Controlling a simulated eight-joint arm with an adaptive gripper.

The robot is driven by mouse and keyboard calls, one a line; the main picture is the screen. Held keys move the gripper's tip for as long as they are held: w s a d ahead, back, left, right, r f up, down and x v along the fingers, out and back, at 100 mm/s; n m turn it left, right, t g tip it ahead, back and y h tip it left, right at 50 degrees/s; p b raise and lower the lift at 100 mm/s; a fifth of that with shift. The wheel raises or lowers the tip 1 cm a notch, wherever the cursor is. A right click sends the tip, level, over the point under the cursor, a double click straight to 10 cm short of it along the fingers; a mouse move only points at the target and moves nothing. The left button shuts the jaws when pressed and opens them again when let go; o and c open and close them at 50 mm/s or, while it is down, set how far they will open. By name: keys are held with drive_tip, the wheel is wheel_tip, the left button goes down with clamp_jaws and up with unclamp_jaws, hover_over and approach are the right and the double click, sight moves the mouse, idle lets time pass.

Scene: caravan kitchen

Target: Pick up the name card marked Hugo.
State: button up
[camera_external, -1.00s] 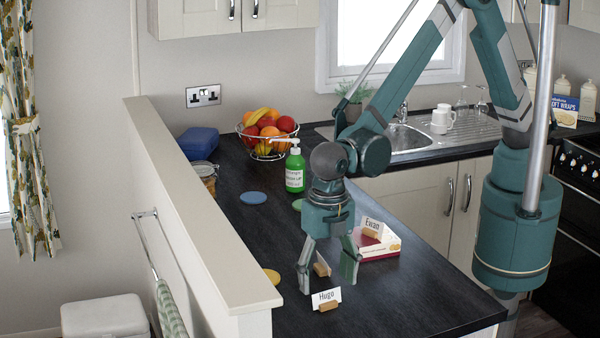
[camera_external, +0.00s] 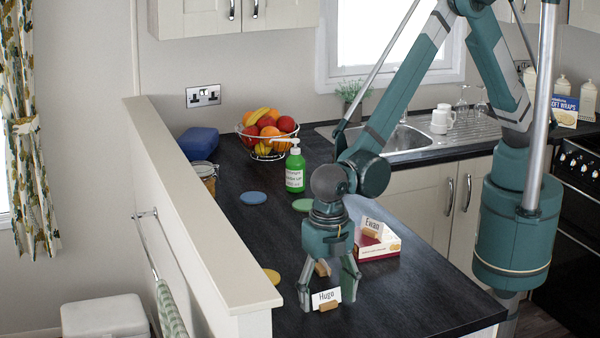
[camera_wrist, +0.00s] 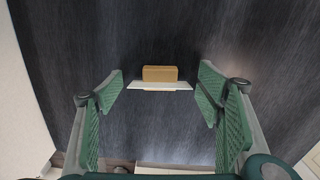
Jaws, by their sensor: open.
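The name card marked Hugo (camera_external: 325,297) is a white card in a small wooden holder on the dark worktop. In the wrist view, the card (camera_wrist: 170,86) is seen nearly edge-on beside its wooden holder (camera_wrist: 160,73). My gripper (camera_external: 327,292) is open, pointing down, with one finger to each side of the card. In the wrist view, the card lies between the green pads of my gripper (camera_wrist: 162,85), with a gap on both sides. I cannot tell the exact height of the fingertips.
Another card, marked Ewan (camera_external: 372,228), stands on a red and white box (camera_external: 376,246) to the right. A small wooden block (camera_external: 321,268) shows behind the fingers. A yellow disc (camera_external: 271,276) lies left, near the low wall (camera_external: 200,210). The front worktop is clear.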

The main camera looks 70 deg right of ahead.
sight(327, 292)
drive_tip(key=c, duration=0.9)
drive_tip(key=shift+r, duration=0.15)
drive_tip(key=shift+c, duration=0.2)
drive_tip(key=shift+r, duration=4.9)
